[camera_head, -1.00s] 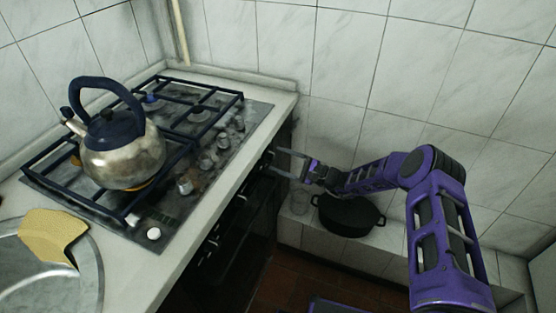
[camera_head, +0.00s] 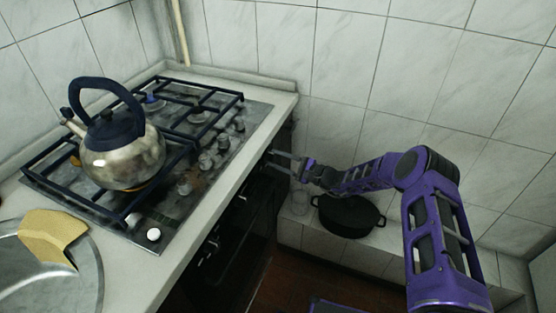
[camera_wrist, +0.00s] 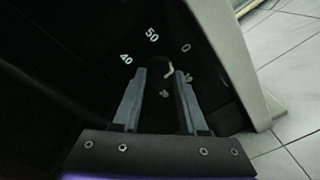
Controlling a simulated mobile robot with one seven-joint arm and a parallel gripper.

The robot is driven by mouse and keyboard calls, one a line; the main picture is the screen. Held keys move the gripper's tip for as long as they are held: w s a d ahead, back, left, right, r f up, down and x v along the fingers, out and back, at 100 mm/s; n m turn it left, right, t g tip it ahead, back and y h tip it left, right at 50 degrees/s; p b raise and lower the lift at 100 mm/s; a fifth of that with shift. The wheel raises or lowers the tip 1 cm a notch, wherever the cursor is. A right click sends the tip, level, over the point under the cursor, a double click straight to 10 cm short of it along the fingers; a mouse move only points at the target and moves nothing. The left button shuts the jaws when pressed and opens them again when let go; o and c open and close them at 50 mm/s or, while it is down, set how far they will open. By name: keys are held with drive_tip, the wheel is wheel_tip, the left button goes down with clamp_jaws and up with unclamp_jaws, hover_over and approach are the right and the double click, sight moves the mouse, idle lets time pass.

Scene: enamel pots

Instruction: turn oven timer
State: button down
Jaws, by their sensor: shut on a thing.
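The oven timer is a dark knob (camera_wrist: 158,71) on the black oven front, with white marks around it; 40, 50 and 0 can be read in the wrist view. My gripper (camera_wrist: 160,75) has one finger on each side of the knob and is shut on it. In the head view my gripper (camera_head: 275,160) reaches the upper right end of the oven front (camera_head: 236,228), just below the counter edge. The knob itself is hard to make out there. Part of the dial is hidden behind the fingers.
A steel kettle (camera_head: 122,160) stands on the gas hob (camera_head: 150,210) above the oven. A yellow sponge-like piece (camera_head: 50,236) lies in the metal sink (camera_head: 88,280).

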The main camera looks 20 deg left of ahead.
drive_tip(key=m+b, duration=0.2)
drive_tip(key=m, duration=0.2)
drive_tip(key=m+b, duration=0.2)
drive_tip(key=m, duration=0.2)
drive_tip(key=shift+w+r+m+g+h, duration=0.1)
drive_tip(key=shift+m+g+h, duration=0.2)
drive_tip(key=shift+m+h, duration=0.1)
drive_tip(key=shift+m+g, duration=0.3)
drive_tip(key=shift+m, duration=1.1)
drive_tip(key=shift+c, duration=2.2)
unclamp_jaws()
